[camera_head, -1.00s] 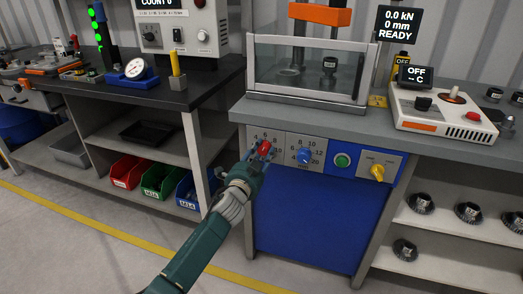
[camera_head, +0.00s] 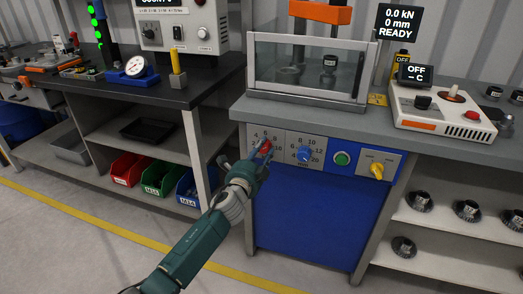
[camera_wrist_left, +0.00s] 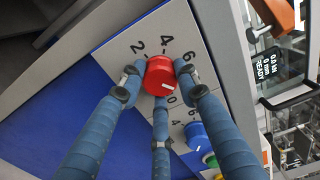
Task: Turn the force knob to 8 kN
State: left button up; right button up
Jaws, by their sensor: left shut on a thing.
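The red force knob (camera_head: 266,147) sits on the panel at the front of the press bench, and the fingers of my left gripper (camera_head: 262,149) are around it. In the left wrist view the fingers of the gripper (camera_wrist_left: 161,78) are closed on the sides of the red knob (camera_wrist_left: 159,70). A white line shows on the knob's face towards its lower right. The numbers 2, 4 and 6 show around it; the 8 mark is hidden by a finger. The display (camera_head: 397,24) reads 0.0 kN, 0 mm, READY. My right gripper is not in view.
Right of the red knob are a blue knob (camera_head: 304,154), a green button (camera_head: 341,159) and a yellow switch (camera_head: 376,170). The clear guard (camera_head: 308,65) of the press stands above on the bench. Coloured bins (camera_head: 160,176) are on the shelf to the left.

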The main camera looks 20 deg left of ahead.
pick_arm(q)
jog(key=shift+d+r, duration=0.2)
jog(key=shift+d, duration=0.2)
jog(key=o, duration=0.8)
jog(key=shift+c, duration=0.2)
jog(key=o, duration=0.4)
jog(key=shift+d, duration=0.15)
jog(key=shift+f, duration=0.1)
jog(key=shift+a, duration=0.2)
jog(key=shift+s+f, duration=0.1)
jog(key=shift+s, duration=0.05)
jog(key=s, duration=1.1)
jog(key=shift+s+a, duration=0.2)
jog(key=shift+s, duration=0.15)
